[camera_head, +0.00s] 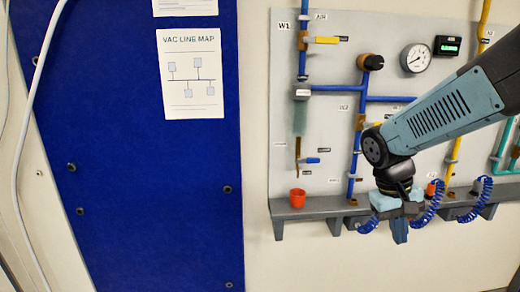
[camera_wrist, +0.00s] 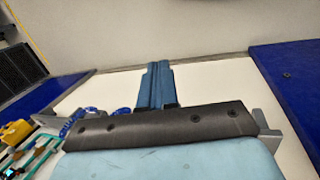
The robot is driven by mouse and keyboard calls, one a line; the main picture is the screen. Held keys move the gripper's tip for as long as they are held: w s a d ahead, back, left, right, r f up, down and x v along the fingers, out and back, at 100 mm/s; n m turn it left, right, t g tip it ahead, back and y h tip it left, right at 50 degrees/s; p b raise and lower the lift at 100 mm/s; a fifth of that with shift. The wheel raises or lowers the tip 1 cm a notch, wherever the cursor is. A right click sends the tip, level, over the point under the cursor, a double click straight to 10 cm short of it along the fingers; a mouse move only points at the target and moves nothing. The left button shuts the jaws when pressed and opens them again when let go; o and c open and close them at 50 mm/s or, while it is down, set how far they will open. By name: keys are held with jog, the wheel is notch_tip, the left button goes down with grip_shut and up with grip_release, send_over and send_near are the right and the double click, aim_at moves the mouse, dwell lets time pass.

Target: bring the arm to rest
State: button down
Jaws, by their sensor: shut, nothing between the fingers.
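My gripper (camera_head: 400,232) hangs below the end of my arm in the head view, pointing down in front of the grey shelf (camera_head: 330,207). In the wrist view, the two blue fingers of my gripper (camera_wrist: 156,68) lie side by side, closed together with nothing between them. My arm reaches in from the right in the head view, in front of the valve panel (camera_head: 340,120), and hides part of it.
A red cup (camera_head: 297,198) stands on the shelf, left of my gripper. Blue coiled hoses (camera_head: 430,205) hang close beside my gripper. A pressure gauge (camera_head: 415,58) and blue and yellow pipes are on the panel. A blue wall board (camera_head: 150,180) is at the left.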

jog(key=s+a+r+t+y, duration=0.3)
jog(key=a+r+t, duration=0.3)
jog(key=r, duration=0.4)
jog(key=shift+s+a+r, duration=0.35)
jog(key=shift+s, duration=0.2)
dwell(0.4)
